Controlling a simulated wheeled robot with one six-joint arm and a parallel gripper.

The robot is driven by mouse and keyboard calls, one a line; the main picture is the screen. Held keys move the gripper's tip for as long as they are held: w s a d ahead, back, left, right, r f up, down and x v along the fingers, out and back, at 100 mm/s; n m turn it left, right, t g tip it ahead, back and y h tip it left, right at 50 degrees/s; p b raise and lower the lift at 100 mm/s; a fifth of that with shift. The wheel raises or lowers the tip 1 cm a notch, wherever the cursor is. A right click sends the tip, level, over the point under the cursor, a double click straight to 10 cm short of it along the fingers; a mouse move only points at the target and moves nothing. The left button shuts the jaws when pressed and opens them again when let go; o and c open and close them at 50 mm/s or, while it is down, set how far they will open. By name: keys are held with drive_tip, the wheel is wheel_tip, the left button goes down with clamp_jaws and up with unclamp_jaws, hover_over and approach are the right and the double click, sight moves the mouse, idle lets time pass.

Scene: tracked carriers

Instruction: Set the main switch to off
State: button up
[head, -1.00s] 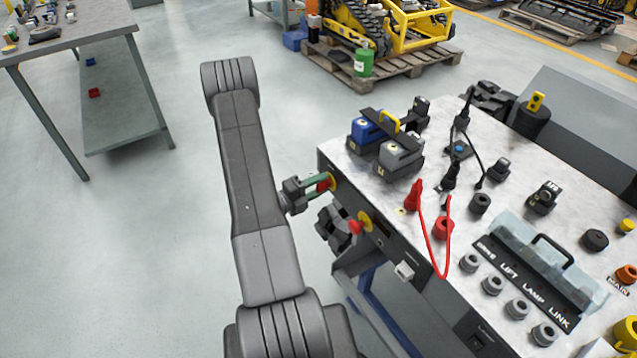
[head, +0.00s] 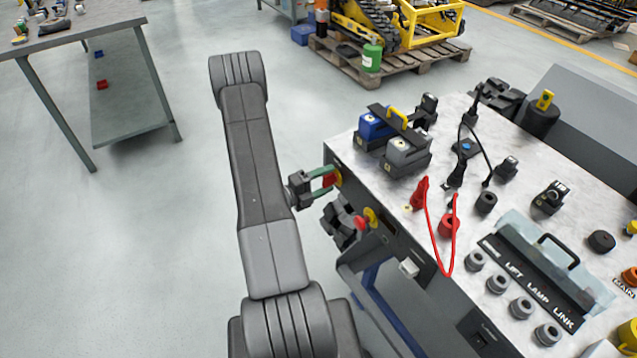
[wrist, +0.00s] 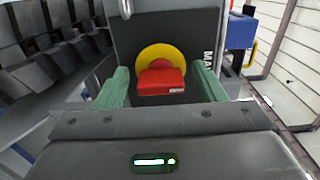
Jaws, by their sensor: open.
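The main switch shows in the wrist view as a red handle (wrist: 161,79) on a yellow round plate (wrist: 153,54), set in a dark panel. The handle's wide face lies crosswise in that view. A partly hidden label starting "MA" stands at its right. My gripper (wrist: 162,84) is open, with one green finger on each side of the red handle and visible gaps between. The fingers partly hide the red handle there.
A second red knob on a yellow plate (head: 370,215) sits nearby on the same side face. The bench top (head: 440,140) carries blue and grey blocks (head: 405,152), a red cable (head: 428,235) and several sockets. Open floor (head: 200,250) lies left of my arm.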

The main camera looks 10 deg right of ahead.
drive_tip(key=v, duration=1.3)
drive_tip(key=shift+a+b, duration=0.35)
drive_tip(key=shift+a, duration=0.05)
drive_tip(key=shift+d, duration=0.1)
drive_tip(key=shift+p+x, duration=0.35)
drive_tip(key=shift+x, duration=6.45)
drive_tip(key=shift+s, duration=0.1)
